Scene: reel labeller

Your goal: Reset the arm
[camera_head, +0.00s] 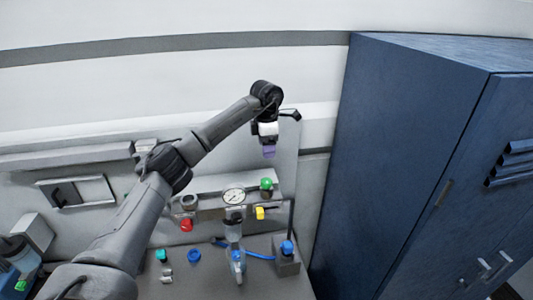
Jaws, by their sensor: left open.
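My left arm reaches in from the lower left across the middle of the head view. My left gripper (269,151) hangs at its end, in front of the pale wall and above the machine panel. It points downward, shows a purple part at its tip, and is open. The gap between its fingers is too small to make out, and nothing is clearly held. It is apart from the panel (210,186) below. My right gripper is out of view.
The panel carries a round gauge (233,196), a green knob (266,184), a red knob (186,225) and a yellow part (260,213). Small blue and green parts sit on the grey bench (205,286). A tall blue cabinet (405,160) fills the right side.

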